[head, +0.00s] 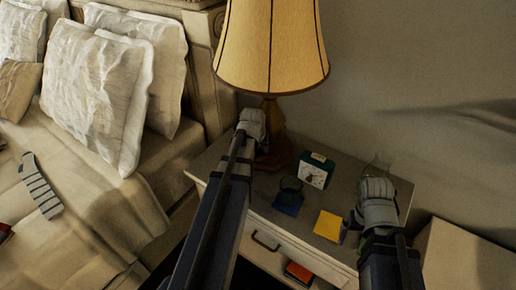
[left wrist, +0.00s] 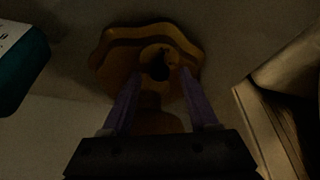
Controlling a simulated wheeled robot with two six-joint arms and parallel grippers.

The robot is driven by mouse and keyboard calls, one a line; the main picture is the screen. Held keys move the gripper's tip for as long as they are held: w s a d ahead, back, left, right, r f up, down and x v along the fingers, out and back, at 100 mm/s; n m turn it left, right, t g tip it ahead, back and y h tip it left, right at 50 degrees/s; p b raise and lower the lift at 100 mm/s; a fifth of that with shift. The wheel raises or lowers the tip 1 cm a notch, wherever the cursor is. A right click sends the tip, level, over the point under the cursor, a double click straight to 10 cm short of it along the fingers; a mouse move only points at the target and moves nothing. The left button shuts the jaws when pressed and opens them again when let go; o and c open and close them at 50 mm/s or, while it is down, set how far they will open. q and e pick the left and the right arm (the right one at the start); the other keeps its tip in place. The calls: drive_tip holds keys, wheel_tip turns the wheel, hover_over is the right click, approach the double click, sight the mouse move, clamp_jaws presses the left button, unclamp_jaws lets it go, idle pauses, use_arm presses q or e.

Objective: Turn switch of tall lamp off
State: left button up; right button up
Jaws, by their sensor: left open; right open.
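The tall lamp has a yellow shade (head: 270,45) with dark ribs and a brown wooden base (head: 278,150) on the nightstand. My left gripper (head: 252,122) is at the lamp's stem below the shade, its fingertips hidden in the head view. In the left wrist view its two fingers (left wrist: 158,76) are apart and point at the brown lamp base (left wrist: 110,52). A dark round spot lies between the fingertips; I cannot tell if it is the switch. I cannot tell if the fingers touch the lamp. My right gripper (head: 377,188) is over the nightstand's right side, its fingertips unclear.
The nightstand (head: 225,160) bears a green clock (head: 315,171), a dark blue item (head: 288,200), a yellow item (head: 329,226) and a glass vessel (head: 377,165) by my right gripper. The bed with pillows (head: 100,95) is on the left; the wall is behind.

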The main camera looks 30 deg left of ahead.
use_arm(q)
drive_tip(key=a+p+v, duration=0.1)
drive_tip(key=p+v, duration=0.5)
drive_tip(key=v, duration=0.1)
drive_tip(key=shift+d+r, duration=0.15)
drive_tip(key=shift+d, duration=0.4)
drive_tip(key=s+d+r+m+g+p, duration=0.1)
drive_tip(key=s+d, duration=0.6)
drive_tip(key=d, duration=0.7)
drive_tip(key=s+d+r+m+g+p, duration=0.1)
drive_tip(key=s+d+m+g+p, duration=0.2)
drive_tip(key=d, duration=1.2)
drive_tip(key=s+m, duration=0.3)
drive_tip(key=s, duration=0.1)
drive_tip(key=shift+r+m+g, duration=0.2)
drive_tip(key=shift+m+g, duration=0.1)
drive_tip(key=shift+s, duration=0.1)
